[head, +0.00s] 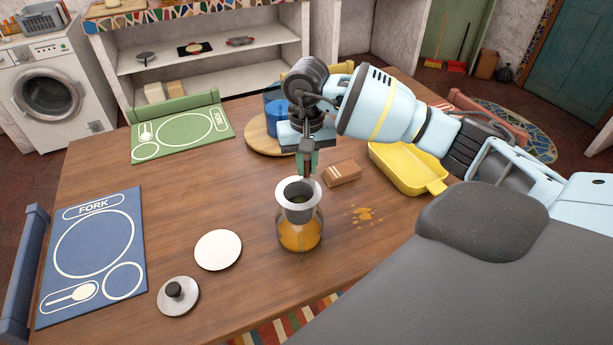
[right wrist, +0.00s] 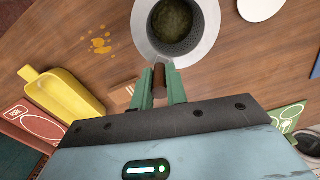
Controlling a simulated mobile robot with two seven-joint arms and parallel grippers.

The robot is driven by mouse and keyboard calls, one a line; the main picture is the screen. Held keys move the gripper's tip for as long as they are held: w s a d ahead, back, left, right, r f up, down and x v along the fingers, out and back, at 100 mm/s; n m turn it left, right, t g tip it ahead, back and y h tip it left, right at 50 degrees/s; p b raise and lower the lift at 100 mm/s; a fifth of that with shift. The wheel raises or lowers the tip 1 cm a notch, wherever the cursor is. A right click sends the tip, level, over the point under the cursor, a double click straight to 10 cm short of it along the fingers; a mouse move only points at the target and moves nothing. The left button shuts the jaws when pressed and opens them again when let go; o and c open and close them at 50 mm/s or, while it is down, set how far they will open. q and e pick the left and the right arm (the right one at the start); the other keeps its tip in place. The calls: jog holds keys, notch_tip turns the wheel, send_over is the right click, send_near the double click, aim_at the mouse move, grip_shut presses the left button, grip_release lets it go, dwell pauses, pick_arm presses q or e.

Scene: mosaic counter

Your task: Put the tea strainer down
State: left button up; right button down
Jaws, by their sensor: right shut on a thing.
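The tea strainer (head: 298,208) is a grey mesh cup with a wide pale rim. It is upright at the mouth of a glass pot (head: 301,237) holding amber liquid. The strainer hides the pot's mouth, so I cannot tell whether it rests there or hangs just above. My right gripper (head: 307,168) is shut on the strainer's short brown handle, at the far side of the pot. In the right wrist view the strainer (right wrist: 178,40) has dark greenish matter inside, and the green fingers (right wrist: 160,82) grip the handle. My left gripper is not in view.
A white disc (head: 218,250) and a black-knobbed lid (head: 178,297) lie left of the pot. A brown box (head: 342,174), a yellow tray (head: 408,181) and an orange spill (head: 362,214) are to its right. Blue (head: 98,245) and green (head: 180,134) placemats lie further left. Bare wood (head: 180,200) lies between.

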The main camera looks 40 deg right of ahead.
aim_at(306, 176)
jog(key=shift+f, duration=0.1)
notch_tip(306, 176, down, 3)
jog(key=shift+f, duration=0.25)
jog(key=shift+f, duration=0.45)
jog(key=c, duration=1.4)
grip_release()
jog(key=shift+r, duration=0.15)
